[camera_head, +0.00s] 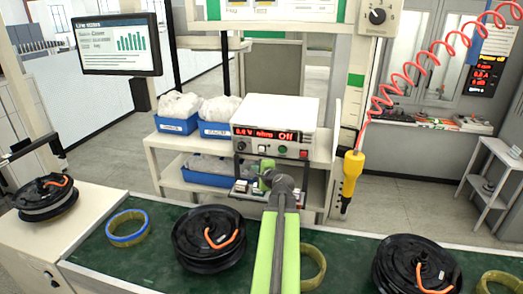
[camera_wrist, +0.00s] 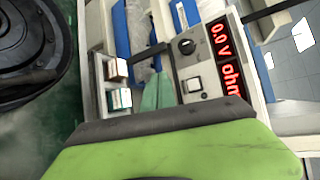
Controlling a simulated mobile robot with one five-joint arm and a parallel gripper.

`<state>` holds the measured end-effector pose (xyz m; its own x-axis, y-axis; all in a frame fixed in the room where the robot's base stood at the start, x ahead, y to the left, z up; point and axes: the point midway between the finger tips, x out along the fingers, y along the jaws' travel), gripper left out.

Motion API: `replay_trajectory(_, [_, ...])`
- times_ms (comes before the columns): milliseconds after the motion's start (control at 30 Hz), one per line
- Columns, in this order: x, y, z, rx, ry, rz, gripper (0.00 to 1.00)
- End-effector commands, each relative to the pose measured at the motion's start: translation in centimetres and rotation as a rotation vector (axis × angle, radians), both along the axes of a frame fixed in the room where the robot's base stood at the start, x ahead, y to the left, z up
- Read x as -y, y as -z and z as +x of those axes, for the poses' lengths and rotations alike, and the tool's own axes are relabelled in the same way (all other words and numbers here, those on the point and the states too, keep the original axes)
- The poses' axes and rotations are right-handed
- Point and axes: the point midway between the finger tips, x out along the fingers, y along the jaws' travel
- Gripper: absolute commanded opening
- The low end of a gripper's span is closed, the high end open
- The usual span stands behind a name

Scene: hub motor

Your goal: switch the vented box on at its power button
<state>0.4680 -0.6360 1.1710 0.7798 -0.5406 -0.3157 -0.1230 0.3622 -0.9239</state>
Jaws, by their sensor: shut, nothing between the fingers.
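The box (camera_head: 275,112) is a white instrument on a bench shelf. Its red display reads about "0.0 V ohms Off". Below the display are a black knob, a white button, a green button (camera_head: 283,149) and a red button (camera_head: 304,154). No power label is readable. My green gripper (camera_head: 265,172) is shut and empty, just in front of and below the panel's left half. In the wrist view, my teal fingertips (camera_wrist: 158,92) lie beside the panel's black knob (camera_wrist: 187,47) and white button (camera_wrist: 194,84). The green and red buttons are not visible there.
Blue bins (camera_head: 177,124) with white bags stand left of the box. A small fixture (camera_head: 243,190) sits below it. A yellow tool (camera_head: 350,178) hangs at right on a red coiled hose. Black hub motors (camera_head: 209,239) and rings (camera_head: 128,229) lie on the green bench.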

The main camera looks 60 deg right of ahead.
Motion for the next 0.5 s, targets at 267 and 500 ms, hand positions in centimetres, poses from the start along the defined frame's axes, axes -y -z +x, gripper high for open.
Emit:
replay_trajectory(267, [0.6, -0.1, 0.3, -0.001, -0.003, -0.001, 0.0])
replay_trajectory(500, [3.1, -0.5, 1.2, -0.002, -0.003, -0.001, 0.0])
